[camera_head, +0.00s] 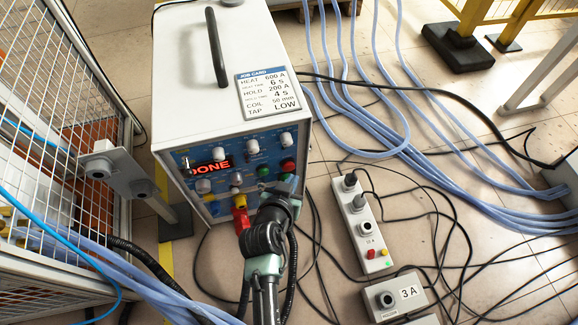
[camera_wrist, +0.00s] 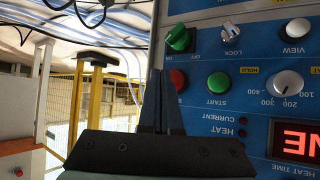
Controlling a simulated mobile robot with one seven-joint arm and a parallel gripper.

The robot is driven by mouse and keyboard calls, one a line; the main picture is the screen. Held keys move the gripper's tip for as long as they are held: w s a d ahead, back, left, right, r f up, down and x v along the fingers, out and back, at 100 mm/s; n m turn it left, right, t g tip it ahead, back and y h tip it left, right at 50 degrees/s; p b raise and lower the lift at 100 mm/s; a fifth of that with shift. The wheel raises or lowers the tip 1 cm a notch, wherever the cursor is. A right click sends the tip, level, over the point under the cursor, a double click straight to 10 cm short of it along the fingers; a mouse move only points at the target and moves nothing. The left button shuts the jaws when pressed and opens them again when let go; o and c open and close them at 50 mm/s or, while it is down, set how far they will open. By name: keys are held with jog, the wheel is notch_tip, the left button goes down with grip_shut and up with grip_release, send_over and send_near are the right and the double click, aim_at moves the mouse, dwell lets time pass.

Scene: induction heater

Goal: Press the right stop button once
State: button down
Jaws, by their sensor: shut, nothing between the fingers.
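The white induction heater (camera_head: 215,90) stands with its blue control panel facing me. A red button (camera_head: 287,164) sits at the panel's right side, beside a green start button (camera_head: 263,170). In the wrist view, the red button (camera_wrist: 178,80) is partly hidden behind my fingers, left of the green start button (camera_wrist: 218,83). My gripper (camera_head: 284,188) is shut and empty at the panel's right side, close to the red button. It also shows in the wrist view (camera_wrist: 161,75). I cannot tell whether the fingertips touch the panel.
A green ON/OFF knob (camera_wrist: 181,38) is near the fingers. The red display (camera_head: 210,167) reads DONE. A mesh fence (camera_head: 75,100) stands left.

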jog(key=s, duration=0.1)
jog(key=s+d+p, duration=0.1)
jog(key=s, duration=0.1)
jog(key=s+p, duration=0.1)
jog(key=shift+s+d, duration=0.25)
jog(key=shift+s, duration=0.1)
dwell(0.8)
